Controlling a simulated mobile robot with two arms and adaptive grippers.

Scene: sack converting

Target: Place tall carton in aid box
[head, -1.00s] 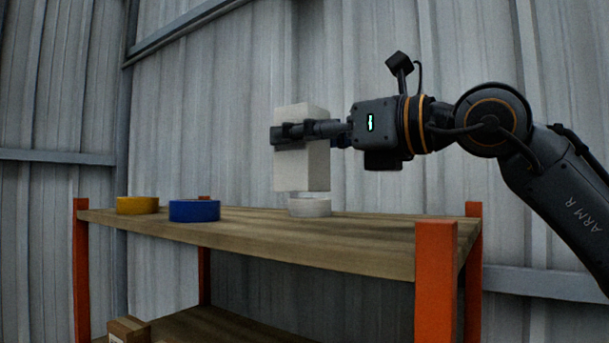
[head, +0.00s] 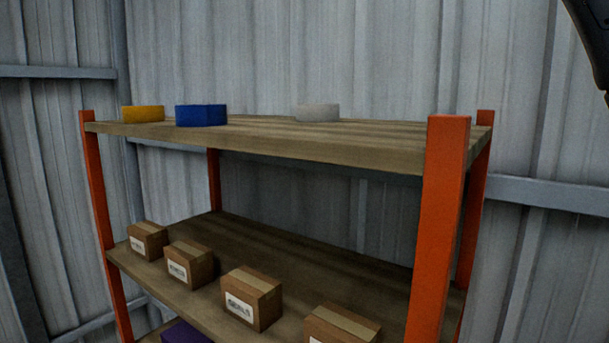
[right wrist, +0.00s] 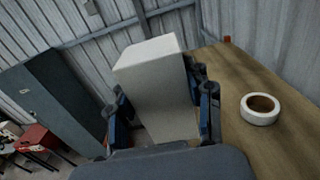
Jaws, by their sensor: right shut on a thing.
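The tall carton (right wrist: 158,82) is a plain white box. In the right wrist view it is between the fingers of my right gripper (right wrist: 163,106), which is shut on it. The carton is beside the shelf's wooden top board, and its lower end is hidden by the gripper. In the head view the carton and right gripper are out of sight; only a dark piece of my arm shows at the top right corner. My left gripper is in neither view. I cannot identify the aid box; a red box-like thing (right wrist: 38,138) shows small at the left of the right wrist view.
An orange-post rack has a wooden top board (head: 270,138) bearing yellow (head: 142,113), blue (head: 201,115) and white (head: 317,112) tape rolls. Several brown cartons (head: 252,298) stand on the shelf below. A dark cabinet (right wrist: 62,98) stands left in the right wrist view.

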